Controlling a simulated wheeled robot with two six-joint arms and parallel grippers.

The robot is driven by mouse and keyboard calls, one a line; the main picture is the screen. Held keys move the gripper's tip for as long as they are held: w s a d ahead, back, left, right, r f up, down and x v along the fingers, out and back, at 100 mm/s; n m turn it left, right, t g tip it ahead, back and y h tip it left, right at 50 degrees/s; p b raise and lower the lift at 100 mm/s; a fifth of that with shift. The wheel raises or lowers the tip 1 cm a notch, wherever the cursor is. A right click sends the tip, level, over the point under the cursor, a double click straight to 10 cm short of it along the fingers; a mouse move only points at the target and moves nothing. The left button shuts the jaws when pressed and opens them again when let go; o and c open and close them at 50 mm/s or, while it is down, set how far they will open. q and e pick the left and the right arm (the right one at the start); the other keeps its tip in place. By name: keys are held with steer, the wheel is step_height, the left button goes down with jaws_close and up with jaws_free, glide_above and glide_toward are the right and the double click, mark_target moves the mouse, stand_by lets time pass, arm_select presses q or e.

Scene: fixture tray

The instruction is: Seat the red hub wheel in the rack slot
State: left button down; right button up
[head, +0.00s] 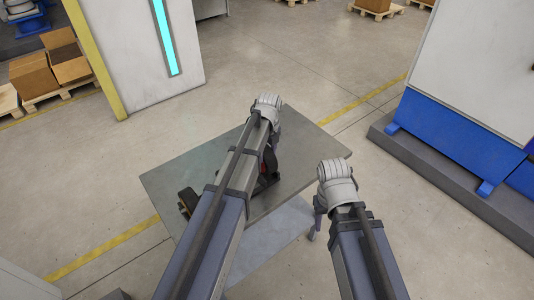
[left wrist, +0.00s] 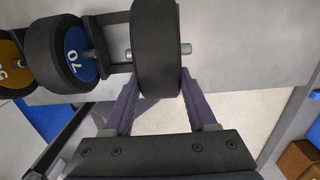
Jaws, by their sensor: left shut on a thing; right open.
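My left gripper (left wrist: 160,84) is shut on a wheel with a thick black tyre (left wrist: 156,52). The wheel is edge-on between the fingers, so its hub face is hidden there, and a silver axle end sticks out on its right. In the head view a bit of red hub (head: 264,168) shows beside my left arm, which hides most of the wheel and gripper. The dark rack (left wrist: 114,38) shows partly between this wheel and a blue-hub wheel; whether the held wheel sits in a slot I cannot tell. My right gripper (head: 316,228) is open and empty beside the table.
A blue-based machine (head: 455,145) stands at right.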

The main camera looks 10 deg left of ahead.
arm_select(q)
steer(key=shift+f+b, duration=1.15)
steer(key=shift+f, duration=0.15)
steer(key=shift+c, duration=0.6)
jaws_free()
step_height(320, 180, up, 8)
steer(key=p, duration=0.8)
steer(key=shift+s+d, duration=0.1)
steer(key=shift+d, duration=0.05)
steer(key=shift+f, duration=0.1)
